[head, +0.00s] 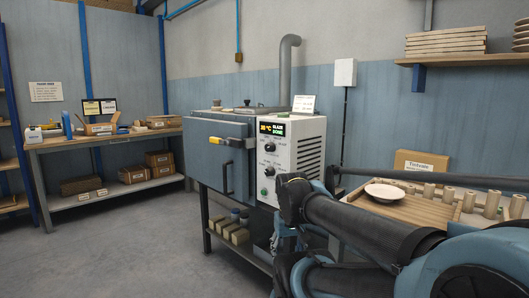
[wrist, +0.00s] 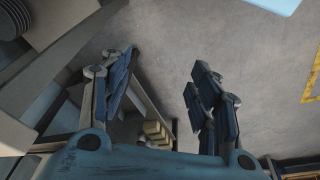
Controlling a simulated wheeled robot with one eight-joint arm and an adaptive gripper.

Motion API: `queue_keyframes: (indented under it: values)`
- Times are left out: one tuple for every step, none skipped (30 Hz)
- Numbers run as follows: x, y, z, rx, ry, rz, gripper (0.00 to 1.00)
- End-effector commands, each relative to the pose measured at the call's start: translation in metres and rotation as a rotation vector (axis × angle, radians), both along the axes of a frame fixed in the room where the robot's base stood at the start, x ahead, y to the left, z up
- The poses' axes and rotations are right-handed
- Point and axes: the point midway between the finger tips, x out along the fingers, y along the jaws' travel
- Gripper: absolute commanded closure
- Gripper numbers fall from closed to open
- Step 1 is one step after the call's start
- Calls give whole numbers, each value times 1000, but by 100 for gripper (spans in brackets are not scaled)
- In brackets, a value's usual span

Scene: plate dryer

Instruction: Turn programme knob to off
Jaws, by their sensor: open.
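The white control panel (head: 291,158) is on the right part of the kiln-like dryer (head: 217,158). It has a lit display with yellow and green text and two dark round knobs, an upper knob (head: 270,147) and a lower knob (head: 270,171). The labels are too small to read, so I cannot tell which is the programme knob or where it points. My gripper (wrist: 163,82) is open and empty in the wrist view, with floor showing between its fingers. In the head view my arm is in front, right of and below the panel; the fingers are not clear there.
The dryer's door has a dark handle (head: 228,178) and a yellow latch (head: 230,140). The stand's lower shelf holds pale blocks (wrist: 153,131). A wooden tray (head: 420,211) with a white plate (head: 384,193) and several cylinders is at right. The floor at left is clear.

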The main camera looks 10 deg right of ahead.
Motion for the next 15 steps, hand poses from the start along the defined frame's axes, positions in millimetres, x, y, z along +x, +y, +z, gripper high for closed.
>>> queue_keyframes:
  values:
    - [6,-5,6,-19,3,-10,44]
    - [10,-10,8,-36,5,-23,44]
    - [15,-15,13,-63,8,-39,44]
    - [20,-19,17,-83,8,-54,44]
    - [25,-22,21,-107,7,-69,44]
    - [32,-27,27,-140,4,-91,44]
    - [39,-31,32,-165,-1,-108,44]
    - [45,-34,36,-191,-7,-126,44]
    - [53,-38,42,-224,-16,-149,44]
    - [60,-40,48,-250,-24,-166,44]
    - [67,-43,52,-274,-33,-184,44]
    - [77,-45,59,-306,-49,-207,44]
    - [84,-47,64,-330,-61,-224,44]
    - [92,-48,69,-353,-76,-242,44]
    - [102,-50,76,-384,-96,-266,44]
